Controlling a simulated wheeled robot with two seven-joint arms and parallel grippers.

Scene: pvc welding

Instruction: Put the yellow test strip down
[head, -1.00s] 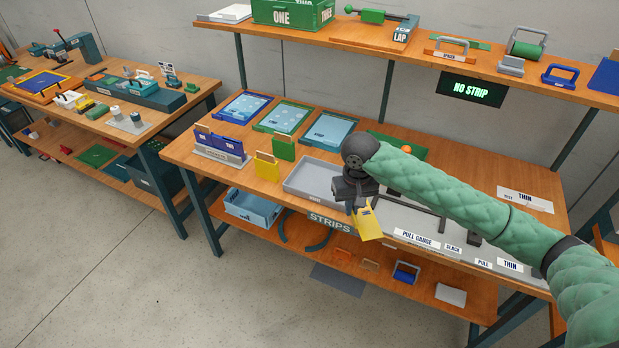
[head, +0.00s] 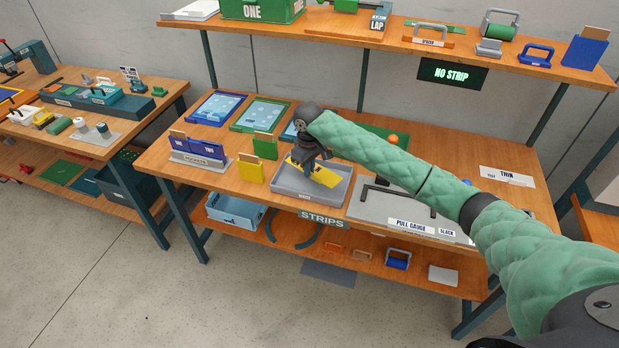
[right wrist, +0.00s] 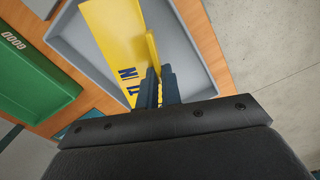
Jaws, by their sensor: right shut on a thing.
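The yellow test strip (head: 325,176) is in my right gripper (head: 311,166), over the grey tray (head: 291,191) on the workbench. In the right wrist view the right gripper (right wrist: 160,90) is shut on the strip's upright edge. The flat part of the strip (right wrist: 112,30) shows some dark lettering and lies over the tray floor (right wrist: 185,50). I cannot tell whether the strip touches the tray. My left gripper is not in view.
A yellow holder (head: 249,170) and a green holder (head: 265,146) stand left of the tray. A grey pull gauge plate (head: 365,207) is to its right. Blue and green framed trays are behind. A "NO STRIP" display (head: 452,73) hangs under the upper shelf.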

